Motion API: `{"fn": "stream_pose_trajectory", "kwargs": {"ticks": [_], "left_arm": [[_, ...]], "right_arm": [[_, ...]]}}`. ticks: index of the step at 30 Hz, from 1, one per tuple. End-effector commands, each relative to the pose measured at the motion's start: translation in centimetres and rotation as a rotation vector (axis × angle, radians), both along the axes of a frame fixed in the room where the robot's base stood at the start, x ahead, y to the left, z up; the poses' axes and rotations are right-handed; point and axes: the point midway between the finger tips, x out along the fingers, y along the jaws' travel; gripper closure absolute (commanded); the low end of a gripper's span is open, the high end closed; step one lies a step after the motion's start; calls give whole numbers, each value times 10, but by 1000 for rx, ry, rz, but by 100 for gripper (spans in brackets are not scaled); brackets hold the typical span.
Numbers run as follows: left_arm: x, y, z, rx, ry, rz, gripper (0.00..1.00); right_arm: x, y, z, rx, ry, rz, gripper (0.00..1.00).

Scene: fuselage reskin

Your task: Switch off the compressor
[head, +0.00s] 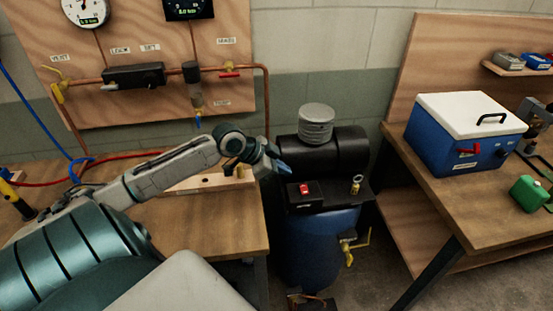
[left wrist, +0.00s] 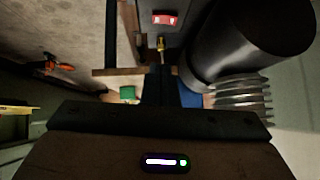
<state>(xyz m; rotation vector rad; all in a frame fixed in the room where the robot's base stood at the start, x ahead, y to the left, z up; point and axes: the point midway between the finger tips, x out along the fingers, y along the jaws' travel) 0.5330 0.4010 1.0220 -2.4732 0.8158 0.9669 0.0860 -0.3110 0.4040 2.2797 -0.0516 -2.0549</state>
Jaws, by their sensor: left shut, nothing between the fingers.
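The compressor has a blue tank (head: 318,245), a black motor housing (head: 340,150) and a ribbed silver filter (head: 316,122). A red switch (head: 304,189) sits on the black box at its front. The switch also shows in the left wrist view (left wrist: 164,18), near the top edge, with pale marks on it. My left gripper (head: 284,168) is shut and empty, above and a little left of the switch, apart from it. Its fingers (left wrist: 160,84) show in the wrist view, below the switch. My right gripper is not in view.
A brass fitting (head: 357,184) stands right of the switch, and a yellow valve handle (head: 350,246) sticks out lower down. The left workbench (head: 215,225) lies under my left arm. A blue box with a white lid (head: 465,135) stands on the right bench.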

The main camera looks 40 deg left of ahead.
Motion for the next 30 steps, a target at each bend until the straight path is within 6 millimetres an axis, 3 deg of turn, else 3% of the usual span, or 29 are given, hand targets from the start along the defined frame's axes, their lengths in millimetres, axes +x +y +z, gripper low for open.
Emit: {"fn": "stream_pose_trajectory", "kwargs": {"ticks": [12, 26, 30], "left_arm": [[-15, 10, 17, 2, 1, 0, 100], [-16, 10, 19, -1, 1, -1, 100], [-20, 9, 19, 4, 0, -24, 100]], "right_arm": [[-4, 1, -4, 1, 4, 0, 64], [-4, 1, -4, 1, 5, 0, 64], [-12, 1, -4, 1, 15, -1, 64]]}}
